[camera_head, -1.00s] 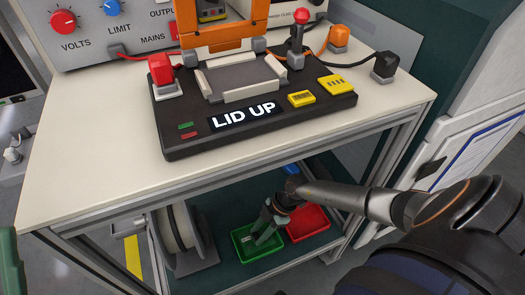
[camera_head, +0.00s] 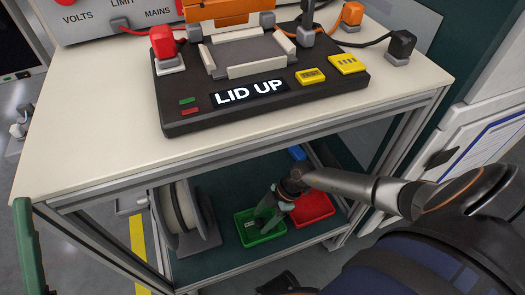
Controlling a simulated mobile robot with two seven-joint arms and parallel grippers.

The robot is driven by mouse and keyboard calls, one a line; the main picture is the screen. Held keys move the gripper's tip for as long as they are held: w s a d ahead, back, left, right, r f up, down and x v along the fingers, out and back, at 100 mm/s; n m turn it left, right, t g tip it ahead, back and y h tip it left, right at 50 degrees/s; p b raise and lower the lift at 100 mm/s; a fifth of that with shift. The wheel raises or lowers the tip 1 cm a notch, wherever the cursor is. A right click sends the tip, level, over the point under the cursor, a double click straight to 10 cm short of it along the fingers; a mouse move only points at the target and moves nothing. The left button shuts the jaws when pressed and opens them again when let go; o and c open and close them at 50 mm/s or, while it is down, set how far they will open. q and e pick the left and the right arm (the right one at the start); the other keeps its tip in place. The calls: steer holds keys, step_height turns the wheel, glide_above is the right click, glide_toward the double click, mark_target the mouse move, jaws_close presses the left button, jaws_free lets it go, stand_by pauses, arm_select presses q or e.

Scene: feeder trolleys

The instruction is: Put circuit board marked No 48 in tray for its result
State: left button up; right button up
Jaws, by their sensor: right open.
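A green tray (camera_head: 270,236) and a red tray (camera_head: 318,211) stand side by side on the trolley's lower shelf. My right gripper (camera_head: 266,213) points down at the green tray, open, its fingers over or inside it; the exact height is hard to tell. A small pale patch shows in the green tray beside the fingers; I cannot tell whether it is a board or a label. No number 48 is readable. The test fixture (camera_head: 180,118) on the top reads "LID UP", and its grey nest (camera_head: 245,52) looks empty. My left gripper is not in view.
The white worktop (camera_head: 90,135) edge and frame rail lie just above the lower shelf. A cable reel (camera_head: 180,212) stands left of the green tray. A small blue object (camera_head: 297,153) sits behind the trays. A white cabinet is at the right.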

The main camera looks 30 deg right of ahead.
steer(key=p+v, duration=0.2)
steer(key=v, duration=0.4)
steer(key=shift+p, duration=0.4)
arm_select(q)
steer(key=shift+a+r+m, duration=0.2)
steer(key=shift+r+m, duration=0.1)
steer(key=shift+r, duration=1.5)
arm_select(e)
steer(key=shift+d+r, duration=0.3)
steer(key=shift+r, duration=0.15)
